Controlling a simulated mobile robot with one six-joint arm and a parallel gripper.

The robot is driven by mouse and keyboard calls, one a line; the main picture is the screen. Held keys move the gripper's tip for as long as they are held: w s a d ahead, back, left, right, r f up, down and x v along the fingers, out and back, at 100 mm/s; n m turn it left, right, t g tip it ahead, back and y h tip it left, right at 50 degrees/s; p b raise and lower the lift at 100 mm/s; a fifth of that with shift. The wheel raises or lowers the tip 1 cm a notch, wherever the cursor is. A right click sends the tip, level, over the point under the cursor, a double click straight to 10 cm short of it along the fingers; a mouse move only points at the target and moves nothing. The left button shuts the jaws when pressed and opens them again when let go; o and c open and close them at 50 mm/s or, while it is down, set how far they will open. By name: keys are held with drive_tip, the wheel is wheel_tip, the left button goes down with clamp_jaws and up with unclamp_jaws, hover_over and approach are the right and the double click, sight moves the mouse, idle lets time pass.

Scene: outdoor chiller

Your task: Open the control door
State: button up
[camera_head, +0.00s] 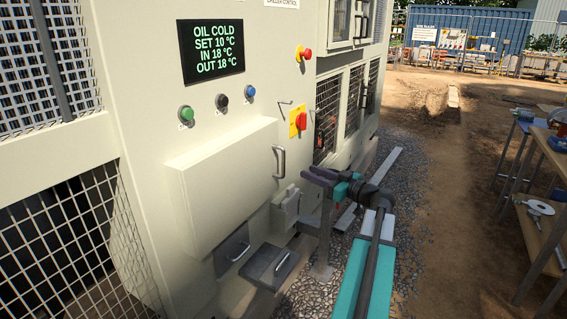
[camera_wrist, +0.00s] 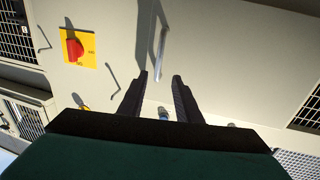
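The control door (camera_head: 222,185) is a raised cream panel below the display in the head view, and it looks shut. Its metal bar handle (camera_head: 279,162) is on its right edge. The handle also shows in the wrist view (camera_wrist: 161,52), upright, just beyond and between my fingertips. My gripper (camera_head: 308,175) is to the right of the handle in the head view, apart from it. In the wrist view my gripper (camera_wrist: 160,76) has its two dark fingers spread with nothing between them. The exact gap to the handle is hard to judge.
A red rotary switch on a yellow plate (camera_head: 298,121) and a red emergency button (camera_head: 304,54) are right of the door. Green, black and blue buttons sit above it. A workbench (camera_head: 545,190) stands far right.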

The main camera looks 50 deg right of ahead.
sight(284, 163)
drive_tip(key=shift+w+d, duration=0.1)
drive_tip(key=shift+w, duration=0.05)
drive_tip(key=w+p, duration=0.1)
drive_tip(key=w, duration=0.3)
drive_tip(key=w+p, duration=0.1)
drive_tip(key=w, duration=0.4)
drive_tip(key=w+p, duration=0.1)
drive_tip(key=w, duration=0.3)
drive_tip(key=shift+w+a, duration=0.2)
drive_tip(key=shift+a, duration=0.15)
drive_tip(key=shift+f, duration=0.1)
clamp_jaws()
drive_tip(key=shift+a, duration=0.35)
drive_tip(key=shift+d, duration=0.2)
drive_tip(key=shift+a+f, duration=0.1)
